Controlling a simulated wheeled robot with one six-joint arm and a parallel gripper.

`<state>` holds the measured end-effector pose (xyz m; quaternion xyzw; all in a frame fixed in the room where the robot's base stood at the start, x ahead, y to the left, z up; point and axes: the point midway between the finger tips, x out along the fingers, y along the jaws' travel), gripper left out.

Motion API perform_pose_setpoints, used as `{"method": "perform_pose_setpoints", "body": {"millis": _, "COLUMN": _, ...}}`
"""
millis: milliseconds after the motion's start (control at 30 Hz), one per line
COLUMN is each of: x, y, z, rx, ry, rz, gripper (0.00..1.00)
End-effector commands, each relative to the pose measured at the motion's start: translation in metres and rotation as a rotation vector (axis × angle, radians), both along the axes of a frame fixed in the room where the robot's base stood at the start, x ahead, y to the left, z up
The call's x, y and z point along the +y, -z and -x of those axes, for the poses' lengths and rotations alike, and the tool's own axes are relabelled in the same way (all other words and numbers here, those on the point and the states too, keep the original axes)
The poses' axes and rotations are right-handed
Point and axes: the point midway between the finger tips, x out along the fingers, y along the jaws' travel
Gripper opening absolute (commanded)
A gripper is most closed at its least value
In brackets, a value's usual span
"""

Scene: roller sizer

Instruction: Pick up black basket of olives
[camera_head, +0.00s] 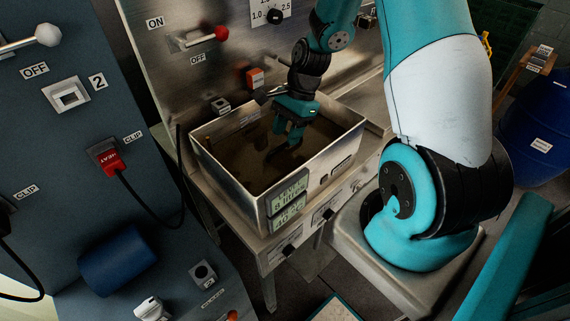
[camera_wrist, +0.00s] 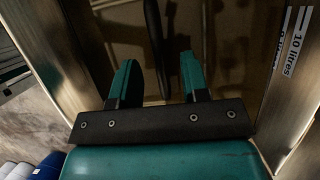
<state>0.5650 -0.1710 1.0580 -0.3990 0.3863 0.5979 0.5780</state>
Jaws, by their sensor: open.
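My gripper (camera_head: 287,140) is open and points down inside the metal tank (camera_head: 222,176) of brown liquid (camera_head: 238,160). In the wrist view my gripper (camera_wrist: 158,70) has its two teal fingers spread. A thin black bar (camera_wrist: 153,28) runs between them, apart from both fingers in the picture. In the head view a dark piece (camera_head: 284,156) shows at the fingertips. It may be part of the black basket, but I cannot tell. No whole basket and no olives can be made out; the liquid is dark.
The tank's walls surround my gripper closely. A steel panel with a red-knobbed lever (camera_head: 221,33) stands behind. A blue-grey panel with a red HEAT plug (camera_head: 109,160) is at left. A blue barrel (camera_head: 536,125) stands at far right.

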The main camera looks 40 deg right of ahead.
Motion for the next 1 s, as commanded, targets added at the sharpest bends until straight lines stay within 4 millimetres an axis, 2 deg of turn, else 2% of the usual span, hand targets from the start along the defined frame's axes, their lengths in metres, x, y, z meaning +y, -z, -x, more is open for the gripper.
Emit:
{"method": "perform_pose_setpoints", "body": {"millis": 167, "x": 0.003, "y": 0.009, "z": 0.001, "rx": 0.003, "ry": -0.001, "rz": -0.001, "gripper": 0.42}}
{"method": "perform_pose_setpoints", "body": {"millis": 500, "x": 0.015, "y": 0.049, "z": 0.004, "rx": 0.002, "ry": -0.002, "rz": 0.000, "gripper": 0.42}}
{"method": "perform_pose_setpoints", "body": {"millis": 800, "x": 0.016, "y": 0.055, "z": 0.003, "rx": 0.000, "ry": -0.001, "rz": 0.001, "gripper": 0.42}}
{"method": "perform_pose_setpoints", "body": {"millis": 867, "x": 0.016, "y": 0.055, "z": 0.003, "rx": 0.000, "ry": -0.001, "rz": 0.001, "gripper": 0.30}}
{"method": "perform_pose_setpoints", "body": {"millis": 1000, "x": 0.016, "y": 0.055, "z": 0.003, "rx": 0.000, "ry": -0.001, "rz": 0.001, "gripper": 0.00}}
